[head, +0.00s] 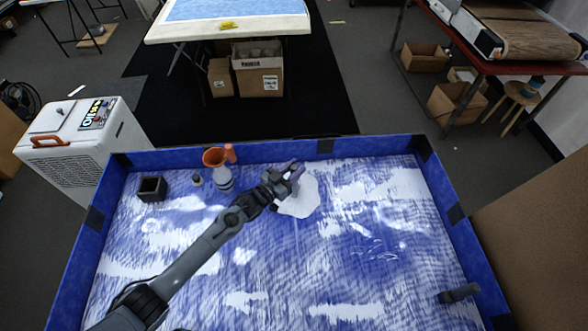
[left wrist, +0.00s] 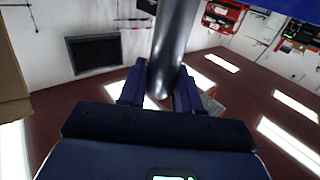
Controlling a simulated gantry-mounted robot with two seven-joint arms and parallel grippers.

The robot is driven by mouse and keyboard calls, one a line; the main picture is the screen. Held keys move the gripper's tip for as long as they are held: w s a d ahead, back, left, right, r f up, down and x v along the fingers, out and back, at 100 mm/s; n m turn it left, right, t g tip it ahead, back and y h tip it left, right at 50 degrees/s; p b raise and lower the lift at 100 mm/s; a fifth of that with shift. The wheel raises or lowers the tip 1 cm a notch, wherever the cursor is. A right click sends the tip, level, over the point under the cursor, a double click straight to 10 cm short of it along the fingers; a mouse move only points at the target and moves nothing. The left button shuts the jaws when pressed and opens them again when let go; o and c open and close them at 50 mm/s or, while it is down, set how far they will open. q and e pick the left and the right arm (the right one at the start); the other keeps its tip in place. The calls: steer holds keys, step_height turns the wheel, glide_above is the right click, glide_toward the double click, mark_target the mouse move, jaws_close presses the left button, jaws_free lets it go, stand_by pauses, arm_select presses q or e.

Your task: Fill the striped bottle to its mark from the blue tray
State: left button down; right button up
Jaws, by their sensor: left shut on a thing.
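The blue tray (head: 82,232) has low walls and a blue-and-white rippled surface inside. The striped bottle (head: 222,180) stands near its back left, with an orange funnel (head: 214,157) at its top; its mark is too small to make out. My left gripper (head: 289,177) is over the tray, to the right of the bottle and apart from it. In the left wrist view it is shut on a smooth dark grey rod-like thing (left wrist: 176,42). A white rounded shape (head: 300,197) is just below and beside the gripper; I cannot tell whether it joins the held thing. My right gripper is not in view.
A black open box (head: 151,189) and a small bottle (head: 197,180) are left of the striped bottle. An orange piece (head: 230,152) is just behind it. A dark grey piece (head: 460,292) lies by the right wall. The tray's middle right is clear.

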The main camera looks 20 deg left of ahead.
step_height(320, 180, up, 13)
steer(key=p, duration=1.2)
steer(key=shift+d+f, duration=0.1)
